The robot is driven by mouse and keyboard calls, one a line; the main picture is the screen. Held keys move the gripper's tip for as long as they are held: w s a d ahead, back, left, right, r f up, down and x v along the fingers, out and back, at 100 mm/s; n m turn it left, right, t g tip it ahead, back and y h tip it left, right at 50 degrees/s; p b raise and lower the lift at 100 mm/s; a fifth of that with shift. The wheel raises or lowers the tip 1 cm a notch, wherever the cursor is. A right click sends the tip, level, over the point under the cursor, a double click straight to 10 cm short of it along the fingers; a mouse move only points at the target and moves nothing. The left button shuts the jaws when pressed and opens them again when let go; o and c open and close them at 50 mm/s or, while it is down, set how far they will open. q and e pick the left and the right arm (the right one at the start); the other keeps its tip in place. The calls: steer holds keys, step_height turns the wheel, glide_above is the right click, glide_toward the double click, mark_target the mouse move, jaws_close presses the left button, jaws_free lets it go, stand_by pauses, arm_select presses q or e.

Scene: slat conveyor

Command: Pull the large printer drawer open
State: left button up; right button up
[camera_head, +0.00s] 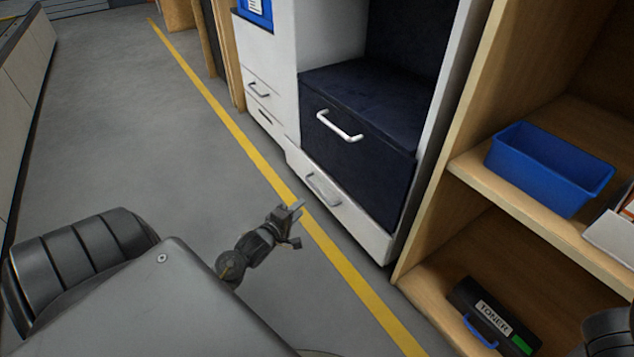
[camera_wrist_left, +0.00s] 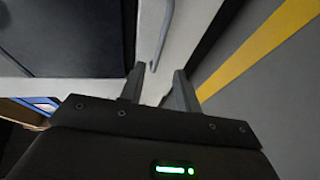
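The printer (camera_head: 309,60) is a white cabinet with a dark navy front block. A wide white drawer (camera_head: 345,212) lies at its bottom, apparently shut, with a pale grey bar handle (camera_head: 323,189). Above it a large dark navy panel (camera_head: 358,155) carries a white bar handle (camera_head: 340,126). My left gripper (camera_head: 294,223) is open and empty, just in front of the low white drawer, apart from its handle. In the left wrist view, the open fingers (camera_wrist_left: 158,82) point toward a grey bar handle (camera_wrist_left: 163,35) on a white front. My right gripper is not in view.
A wooden shelf (camera_head: 508,196) stands right of the printer, with a blue bin (camera_head: 550,167) and a black toner box (camera_head: 493,318). Smaller white drawers (camera_head: 261,91) are left of the navy panel. A yellow line (camera_head: 236,134) crosses the clear grey floor (camera_head: 145,135).

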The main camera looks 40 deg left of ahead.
arm_select(q)
steer(key=b+x, duration=0.6)
steer(key=x, duration=0.4)
steer(key=shift+w+b, duration=0.25)
steer(key=shift+b, duration=0.15)
steer(key=shift+f, duration=0.1)
jaws_close()
